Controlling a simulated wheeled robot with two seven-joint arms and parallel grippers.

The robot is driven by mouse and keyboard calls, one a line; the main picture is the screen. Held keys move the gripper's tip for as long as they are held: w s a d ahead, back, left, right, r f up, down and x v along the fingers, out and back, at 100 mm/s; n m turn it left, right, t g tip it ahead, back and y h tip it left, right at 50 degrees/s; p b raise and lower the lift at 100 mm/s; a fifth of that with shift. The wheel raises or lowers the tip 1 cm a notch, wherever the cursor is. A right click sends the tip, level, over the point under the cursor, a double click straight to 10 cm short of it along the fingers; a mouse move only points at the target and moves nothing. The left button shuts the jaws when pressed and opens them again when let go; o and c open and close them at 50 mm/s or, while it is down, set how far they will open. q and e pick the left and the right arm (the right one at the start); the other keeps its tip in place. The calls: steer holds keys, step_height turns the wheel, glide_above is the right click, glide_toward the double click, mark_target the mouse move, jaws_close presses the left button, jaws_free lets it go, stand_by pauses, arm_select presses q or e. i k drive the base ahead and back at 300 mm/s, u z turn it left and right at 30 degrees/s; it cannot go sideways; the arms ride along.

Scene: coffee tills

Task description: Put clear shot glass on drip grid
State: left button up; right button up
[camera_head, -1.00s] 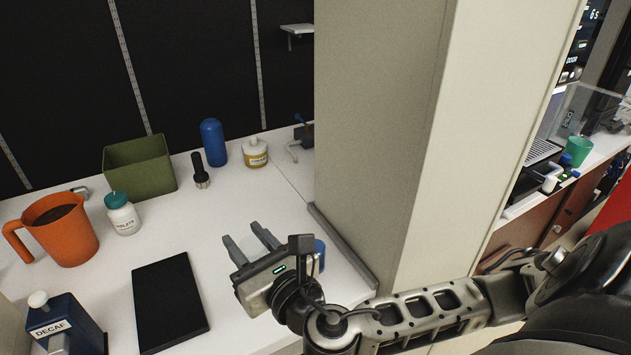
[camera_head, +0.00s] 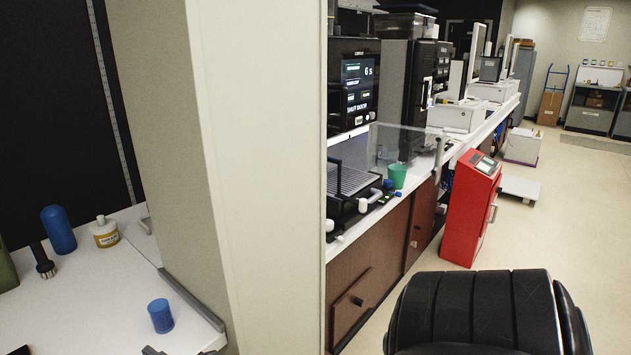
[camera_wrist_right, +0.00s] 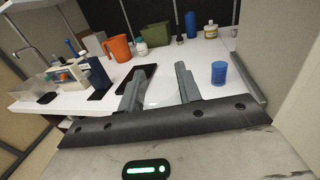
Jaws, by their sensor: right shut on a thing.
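My right gripper (camera_wrist_right: 158,88) shows in the right wrist view, its two grey fingers apart and shut on the clear shot glass (camera_wrist_right: 160,95). The glass is see-through and hard to make out between the fingers against the white counter. In the head view, the drip grid (camera_head: 354,181) is the dark slatted surface on the far counter, below the black coffee machine (camera_head: 356,85) with a lit screen. The grid's left part is hidden by the pillar. The gripper is well away from it, on the near side. My left gripper is in neither view.
A wide beige pillar (camera_head: 262,170) stands between the near counter and the machine. A blue cup (camera_head: 160,316) stands on the near counter. A clear panel (camera_head: 405,146) and green cup (camera_head: 397,175) are near the grid. A red cabinet (camera_head: 468,210) stands on open floor.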

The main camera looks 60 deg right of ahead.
mark_target(334, 179)
steer(key=u, duration=2.45)
steer(key=k, duration=2.6)
steer(key=z, duration=2.4)
steer(key=i, duration=0.8)
